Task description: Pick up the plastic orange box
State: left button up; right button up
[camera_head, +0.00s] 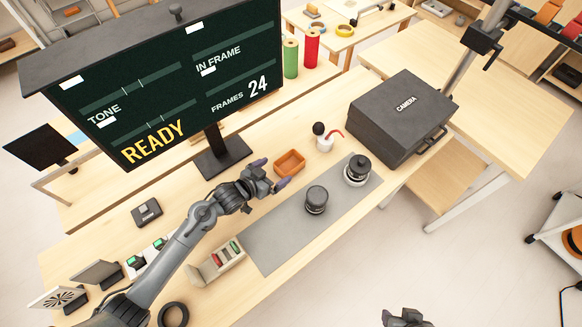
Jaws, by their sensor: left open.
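The orange box (290,164) is a small open-topped tray on the wooden table, just beyond the grey mat. My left gripper (272,173) reaches in from the lower left with its fingers apart, one on the near side and one towards the far left of the box. It appears empty and very close to the box; whether a finger touches it I cannot tell. The tip of my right gripper (404,318) shows at the bottom edge, away from the table, over the floor; its fingers are not clear.
A large monitor (170,75) rises behind. A battery tray (217,263) lies near my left arm.

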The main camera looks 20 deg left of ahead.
pick_arm(q)
jog(key=b, duration=0.1)
send_over(287, 171)
jog(key=shift+w+a+f, duration=0.1)
jog(key=shift+f, duration=1.35)
jog(key=c, duration=1)
jog(key=shift+r, duration=0.1)
